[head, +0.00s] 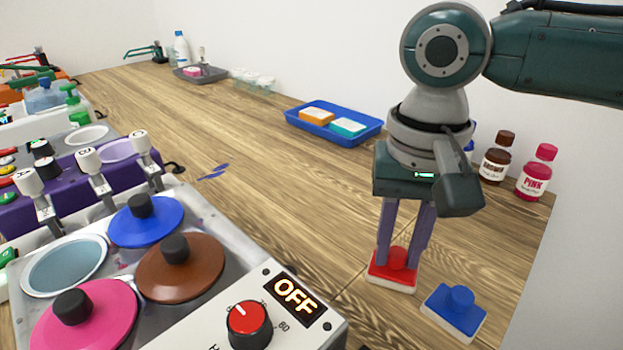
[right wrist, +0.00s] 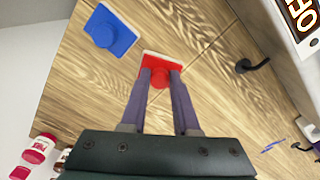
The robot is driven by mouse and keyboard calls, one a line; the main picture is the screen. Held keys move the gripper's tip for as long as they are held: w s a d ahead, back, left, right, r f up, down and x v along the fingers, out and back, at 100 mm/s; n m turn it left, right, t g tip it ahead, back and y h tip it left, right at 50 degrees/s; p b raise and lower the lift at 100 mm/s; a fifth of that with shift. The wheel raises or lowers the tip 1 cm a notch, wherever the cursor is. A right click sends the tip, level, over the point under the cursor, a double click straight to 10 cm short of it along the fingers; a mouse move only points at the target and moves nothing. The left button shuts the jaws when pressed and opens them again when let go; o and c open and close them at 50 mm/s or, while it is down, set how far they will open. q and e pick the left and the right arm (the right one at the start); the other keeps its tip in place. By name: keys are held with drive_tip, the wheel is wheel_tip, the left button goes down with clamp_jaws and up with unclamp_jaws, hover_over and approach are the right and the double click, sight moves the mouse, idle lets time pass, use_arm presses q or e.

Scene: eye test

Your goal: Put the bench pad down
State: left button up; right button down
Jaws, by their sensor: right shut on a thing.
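My right gripper (head: 397,262) points down and is shut on the knob of a red pad (head: 380,272) with a pale base. In the right wrist view the red pad (right wrist: 162,62) sits between the fingertips (right wrist: 160,75). The pad is level at the wooden bench (head: 290,215); I cannot tell whether it rests on it or hangs just above. A similar blue pad (head: 450,315) with a blue knob lies on the bench to its right, apart from it; it also shows in the right wrist view (right wrist: 108,35). My left gripper is not in view.
A metal unit with lidded pots (head: 180,268) and a red dial (head: 249,325) reading OFF stands at the front left. A blue tray (head: 355,142) holds orange and teal blocks. Brown (head: 497,160) and pink (head: 537,172) bottles stand at the back right.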

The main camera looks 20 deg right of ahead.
sight(396, 254)
drive_tip(key=c, duration=0.7)
unclamp_jaws()
drive_tip(key=shift+f, duration=0.1)
drive_tip(key=shift+o, duration=0.2)
wheel_tip(396, 254, up, 12)
drive_tip(key=p, duration=0.2)
